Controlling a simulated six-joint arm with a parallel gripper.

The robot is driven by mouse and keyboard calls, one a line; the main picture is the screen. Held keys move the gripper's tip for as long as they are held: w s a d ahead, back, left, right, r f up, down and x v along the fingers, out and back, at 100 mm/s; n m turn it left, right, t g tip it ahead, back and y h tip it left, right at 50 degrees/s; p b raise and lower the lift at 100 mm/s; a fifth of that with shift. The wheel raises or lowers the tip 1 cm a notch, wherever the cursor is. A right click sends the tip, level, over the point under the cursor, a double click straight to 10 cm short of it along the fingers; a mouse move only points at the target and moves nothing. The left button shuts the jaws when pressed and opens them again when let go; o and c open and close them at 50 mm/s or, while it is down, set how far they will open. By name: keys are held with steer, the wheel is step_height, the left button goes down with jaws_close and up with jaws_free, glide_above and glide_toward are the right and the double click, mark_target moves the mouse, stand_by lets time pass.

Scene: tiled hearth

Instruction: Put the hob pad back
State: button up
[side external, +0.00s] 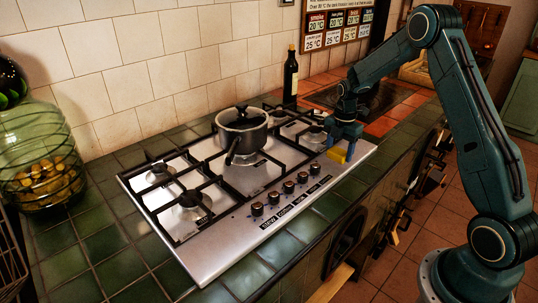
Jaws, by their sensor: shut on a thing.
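The hob pad shows as a small yellow block (337,155) at the right end of the steel hob (222,262), right of the row of knobs. My gripper (343,143) points down over it and is shut on it. The jaws hide the top of the pad. I cannot tell whether its underside touches the hob or is slightly above it.
A dark bottle (290,75) stands behind, near the tiled wall. A big glass jar (42,155) is at the far left. Several knobs (289,187) line the hob's front. Green tiles in front are clear.

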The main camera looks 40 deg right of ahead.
mark_target(339, 150)
steer(key=shift+f, duration=1.25)
steer(key=shift+f, duration=0.15)
steer(key=o, duration=0.9)
steer(key=shift+o, duration=0.2)
step_height(339, 150, up, 12)
steer(key=shift+r, duration=0.2)
